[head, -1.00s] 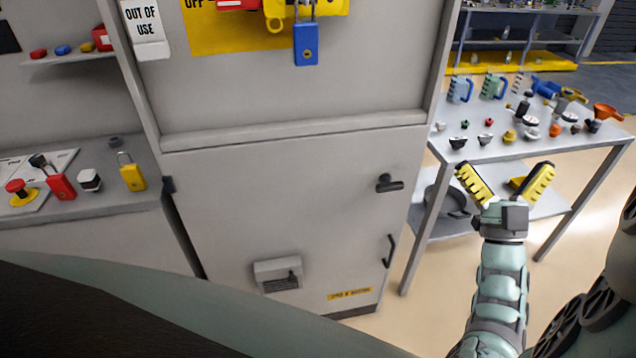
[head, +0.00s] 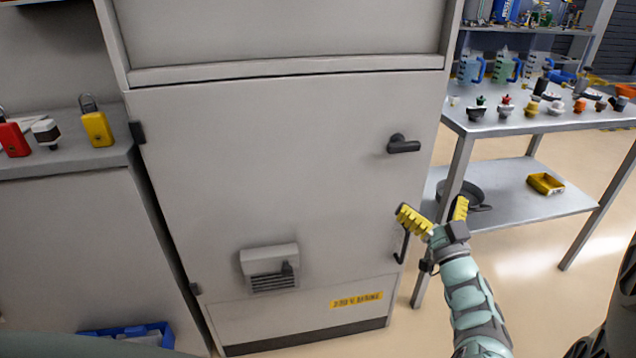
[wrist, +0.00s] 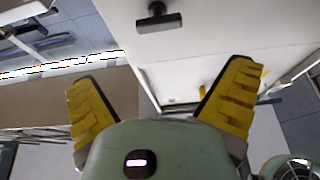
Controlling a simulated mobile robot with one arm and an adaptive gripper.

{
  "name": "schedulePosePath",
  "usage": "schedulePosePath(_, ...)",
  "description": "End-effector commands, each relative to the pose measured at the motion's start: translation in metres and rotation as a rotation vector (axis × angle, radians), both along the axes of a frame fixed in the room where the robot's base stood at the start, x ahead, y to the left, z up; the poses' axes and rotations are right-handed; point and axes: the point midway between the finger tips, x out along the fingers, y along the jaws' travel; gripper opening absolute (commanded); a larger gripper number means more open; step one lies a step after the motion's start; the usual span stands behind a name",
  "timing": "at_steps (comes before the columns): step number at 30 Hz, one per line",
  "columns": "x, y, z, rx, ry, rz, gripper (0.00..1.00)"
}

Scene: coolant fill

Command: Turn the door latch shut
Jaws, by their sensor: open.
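The door latch (head: 403,144) is a dark lever handle on the upper right of the grey cabinet door (head: 270,180). Its lever lies about level, pointing right. In the wrist view the latch (wrist: 157,20) shows at the top, beyond and between my fingers. My gripper (head: 432,214) has yellow ridged fingers spread apart. It is empty, below and to the right of the latch, near the door's right edge, and apart from the latch. In the wrist view my open fingers (wrist: 165,95) frame part of the cabinet.
A dark pull handle (head: 402,245) is low on the door's right edge, close behind my gripper. A vented box (head: 270,268) juts from the lower door. A metal table (head: 555,125) with jugs and caps stands right. A counter (head: 65,158) with padlocks stands left.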

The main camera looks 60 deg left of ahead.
Motion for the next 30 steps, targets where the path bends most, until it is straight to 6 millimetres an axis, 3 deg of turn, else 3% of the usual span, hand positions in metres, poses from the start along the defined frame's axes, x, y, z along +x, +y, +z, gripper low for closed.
schedulePosePath(18, 0.037, 0.092, 0.039, 0.003, -0.006, 0.003, 1.00)
schedulePosePath(30, 0.052, 0.127, 0.056, 0.001, -0.004, 0.001, 1.00)
